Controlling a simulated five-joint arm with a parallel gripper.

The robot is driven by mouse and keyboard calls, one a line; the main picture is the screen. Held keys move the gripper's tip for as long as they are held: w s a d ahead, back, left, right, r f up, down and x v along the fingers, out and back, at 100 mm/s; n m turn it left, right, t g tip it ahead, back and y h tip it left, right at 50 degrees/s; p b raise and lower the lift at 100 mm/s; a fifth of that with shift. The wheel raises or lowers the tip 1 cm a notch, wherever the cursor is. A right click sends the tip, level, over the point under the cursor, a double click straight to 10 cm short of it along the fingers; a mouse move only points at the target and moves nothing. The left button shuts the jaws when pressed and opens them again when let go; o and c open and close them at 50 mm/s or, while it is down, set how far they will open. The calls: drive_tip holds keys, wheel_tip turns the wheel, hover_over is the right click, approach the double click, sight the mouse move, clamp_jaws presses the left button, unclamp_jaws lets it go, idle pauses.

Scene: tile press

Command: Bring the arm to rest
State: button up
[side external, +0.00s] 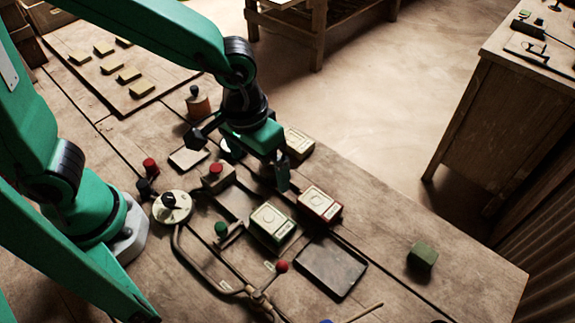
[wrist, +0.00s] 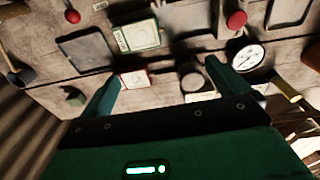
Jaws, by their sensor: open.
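My gripper (side external: 259,172) is above the middle of the wooden bench, below my bent green arm. In the wrist view my gripper (wrist: 163,71) has its two green fingers spread wide apart, with nothing held between them. A box with a green-edged face (side external: 272,222) and a box with a red-edged face (side external: 320,204) lie just right of the gripper in the side view. Both also show in the wrist view, the green-edged one (wrist: 140,34) and the red-edged one (wrist: 134,79). A third pale box (side external: 298,142) is partly hidden behind the gripper.
A dark tray (side external: 331,267) and a green block (side external: 422,255) lie toward the right. A bent pipe with a red knob (side external: 282,266) runs along the front. A board with several tiles (side external: 128,75) lies at the back left. A white dial (wrist: 248,57) is near one finger.

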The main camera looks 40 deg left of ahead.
drive_tip(key=s+a+r+t, duration=0.2)
drive_tip(key=a+r, duration=0.4)
drive_tip(key=a, duration=0.3)
drive_tip(key=s+a+r+t, duration=0.2)
drive_tip(key=a+r, duration=0.3)
drive_tip(key=a, duration=0.5)
drive_tip(key=shift+r+t+y, duration=0.3)
drive_tip(key=shift+r+t, duration=0.1)
